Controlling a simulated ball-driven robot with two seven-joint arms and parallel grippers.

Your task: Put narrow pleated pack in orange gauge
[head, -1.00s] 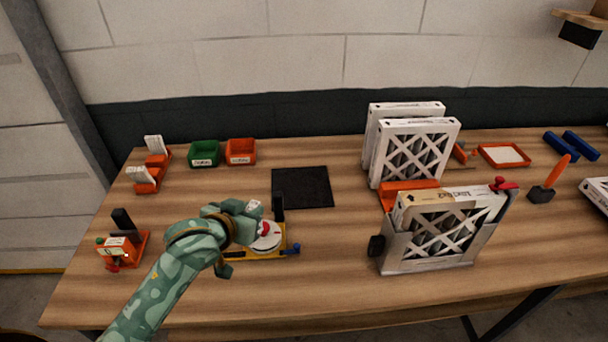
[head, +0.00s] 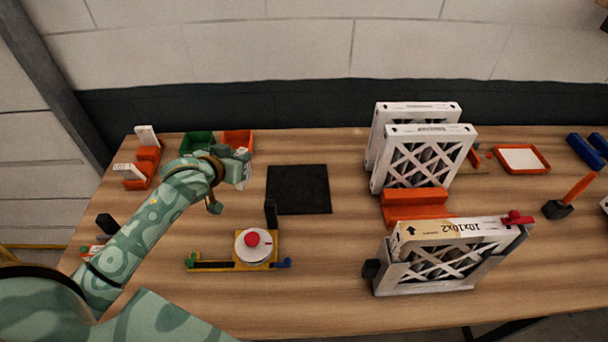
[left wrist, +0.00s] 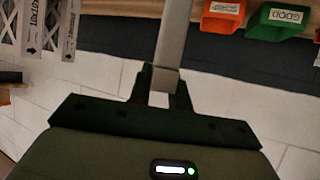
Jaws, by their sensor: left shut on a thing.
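My left gripper (head: 240,164) is in the air near the front of the orange bin, left of the black mat. It is shut on a slim pale piece (head: 244,176), seen as a long grey-white strip (left wrist: 173,40) between the fingers (left wrist: 160,84) in the left wrist view. It may be the narrow pleated pack; its pleats do not show. A small orange fixture with a black post, likely the orange gauge (head: 84,251), stands at the left front, mostly hidden behind my left arm. My right gripper is not in view.
A yellow fixture (head: 257,250) with a red knob stands front centre, by a black mat (head: 299,190). Green (head: 196,143) and orange (head: 237,138) bins are behind. Large white-framed filters (head: 425,160) and a grey holder (head: 425,280) with a boxed filter occupy the right.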

